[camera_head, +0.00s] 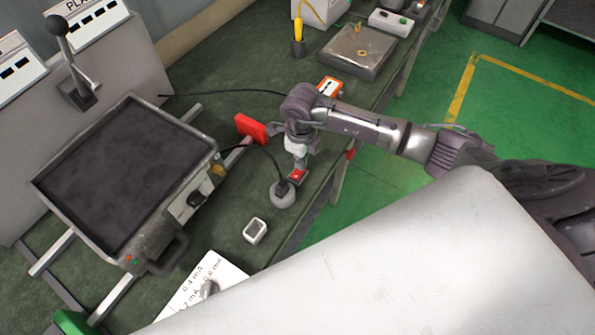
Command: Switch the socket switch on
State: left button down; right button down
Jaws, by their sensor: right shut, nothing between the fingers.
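The socket (281,197) is a round grey piece on the green workbench, with a black plug and cable at its top. Beside it, up and to the right, is a small red switch (298,174). My right gripper (299,164) points down at the red switch from above, its fingers shut with nothing between them. Its tips are at or just over the switch; I cannot tell whether they touch it. The gripper partly hides the switch, and its on or off position cannot be read. My left gripper is not in view.
A dark-topped heating device (125,180) with a handle stands at left. A red block (251,128), a small white-rimmed box (255,231) and a paper card with mA markings (205,284) lie nearby. A metal plate (357,50) sits farther back. The bench edge is close on the right.

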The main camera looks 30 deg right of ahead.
jog(key=shift+f+b, duration=0.6)
jog(key=shift+f, duration=0.15)
dwell(0.3)
jog(key=shift+r+p, duration=2.4)
jog(key=shift+r, duration=1.2)
jog(key=shift+f, duration=0.1)
